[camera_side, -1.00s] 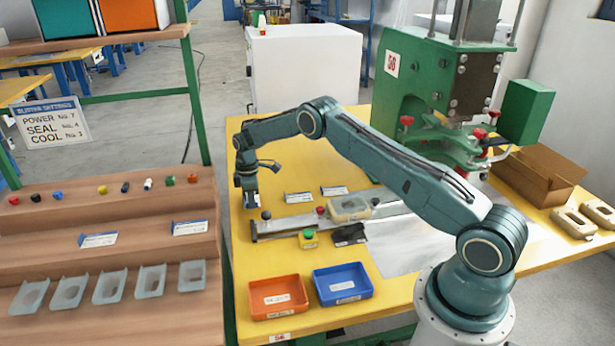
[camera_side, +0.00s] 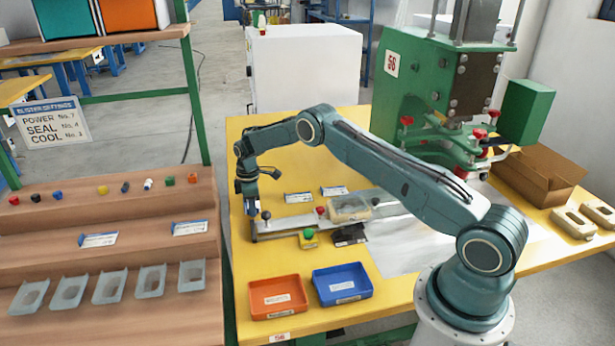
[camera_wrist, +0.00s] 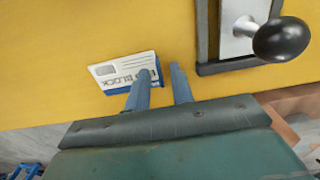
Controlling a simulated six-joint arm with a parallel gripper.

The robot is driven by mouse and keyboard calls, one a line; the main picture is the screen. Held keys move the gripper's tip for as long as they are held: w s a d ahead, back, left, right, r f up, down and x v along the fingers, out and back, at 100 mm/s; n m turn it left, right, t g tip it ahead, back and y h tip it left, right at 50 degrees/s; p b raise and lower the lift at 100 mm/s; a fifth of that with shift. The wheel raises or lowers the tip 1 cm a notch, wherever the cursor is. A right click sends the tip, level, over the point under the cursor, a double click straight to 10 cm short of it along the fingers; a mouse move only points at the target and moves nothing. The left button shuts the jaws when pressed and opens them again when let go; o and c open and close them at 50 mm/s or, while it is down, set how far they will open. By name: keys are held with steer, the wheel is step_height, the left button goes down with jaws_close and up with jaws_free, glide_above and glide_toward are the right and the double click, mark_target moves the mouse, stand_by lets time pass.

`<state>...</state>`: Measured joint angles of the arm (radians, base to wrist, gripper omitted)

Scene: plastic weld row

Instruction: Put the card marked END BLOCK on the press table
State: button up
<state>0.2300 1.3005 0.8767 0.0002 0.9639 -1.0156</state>
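A white card with a blue edge (camera_wrist: 108,71) shows in the wrist view against the yellow press table (camera_wrist: 60,35). The word BLOCK is legible on it; the rest of its print is not clear. My gripper (camera_wrist: 160,75) has its two fingers apart, with a gap between them. The left finger overlaps the card's right part, and the right finger is beyond its edge. I cannot tell whether the card lies flat on the table. In the side view my gripper (camera_side: 248,203) points down over the table's left edge, and the card cannot be made out there.
A metal rail (camera_side: 285,225) with a black ball knob (camera_wrist: 282,39) is close beside my gripper. Two other cards (camera_side: 297,197) (camera_side: 333,190) lie behind the rail. Orange (camera_side: 277,313) and blue (camera_side: 342,300) trays stand in front. A stepped wooden rack (camera_side: 60,215) stands left.

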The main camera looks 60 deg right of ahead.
steer(key=shift+r, duration=0.1)
step_height(320, 180, up, 12)
stand_by(0.8)
stand_by(0.4)
steer(key=s+a+r+m+t, duration=0.1)
steer(key=s+a+r, duration=0.2)
steer(key=s+r, duration=0.45)
steer(key=s+a+r+m+t, duration=0.1)
steer(key=s+a+r+m, duration=0.2)
steer(key=r, duration=0.7)
steer(key=s+a+r+t, duration=0.1)
steer(key=s+a+r, duration=0.3)
steer(key=s+r, duration=0.4)
steer(key=s+a+m+t, duration=0.1)
steer(key=s+a+m, duration=0.1)
steer(key=s, duration=1)
steer(key=s+a+m+t, duration=0.1)
steer(key=s+a+m, duration=0.1)
steer(key=s, duration=1.1)
steer(key=shift+s+a+f+m+t, duration=0.3)
steer(key=shift+f+m, duration=0.1)
steer(key=shift+m, duration=0.1)
